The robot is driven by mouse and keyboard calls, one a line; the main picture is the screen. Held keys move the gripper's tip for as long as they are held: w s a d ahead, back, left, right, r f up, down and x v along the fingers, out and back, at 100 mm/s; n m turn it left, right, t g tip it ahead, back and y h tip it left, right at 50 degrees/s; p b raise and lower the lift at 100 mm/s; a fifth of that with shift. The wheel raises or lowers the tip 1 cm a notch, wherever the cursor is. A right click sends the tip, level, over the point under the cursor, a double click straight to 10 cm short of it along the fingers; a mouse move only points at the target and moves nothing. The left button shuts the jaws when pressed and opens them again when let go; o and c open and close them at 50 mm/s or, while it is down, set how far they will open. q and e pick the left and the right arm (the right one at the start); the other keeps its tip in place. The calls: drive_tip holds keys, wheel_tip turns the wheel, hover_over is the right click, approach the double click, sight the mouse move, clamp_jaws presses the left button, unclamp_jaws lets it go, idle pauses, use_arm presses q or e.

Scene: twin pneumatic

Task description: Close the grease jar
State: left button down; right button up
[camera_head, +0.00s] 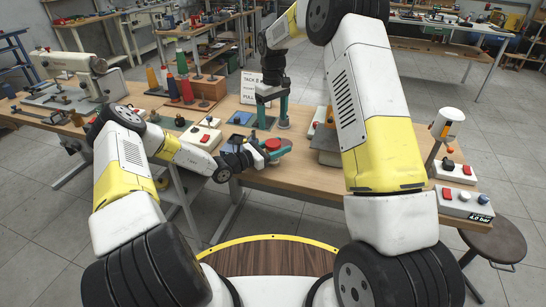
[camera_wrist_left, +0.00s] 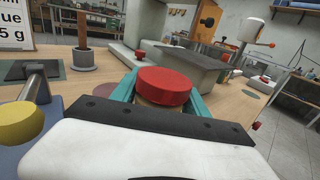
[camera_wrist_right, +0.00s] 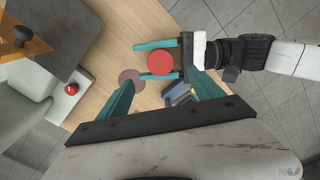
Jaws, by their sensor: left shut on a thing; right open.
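The grease jar (camera_wrist_left: 153,102) has a tan body, mostly hidden, with a red lid (camera_wrist_left: 163,85) on top. The lid also shows in the head view (camera_head: 272,144) and from above in the right wrist view (camera_wrist_right: 160,62). The lid looks level; I cannot tell how tight it sits. My left gripper (camera_head: 274,150) is shut around the jar, with teal fingers on both sides, near the table's front edge. My right gripper (camera_head: 272,112) is open and empty, beyond the jar and pointing down. In the right wrist view its fingers (camera_wrist_right: 162,78) frame the area by the lid.
A mauve disc (camera_wrist_right: 131,78) lies on the table near the jar.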

sight(266, 151)
drive_tip(key=shift+r, duration=1.4)
use_arm(q)
drive_tip(key=shift+c, duration=2.4)
unclamp_jaws()
drive_tip(key=v, duration=0.7)
drive_tip(key=shift+s+a, duration=0.25)
drive_tip(key=shift+a, duration=0.05)
drive_tip(key=shift+a, duration=0.1)
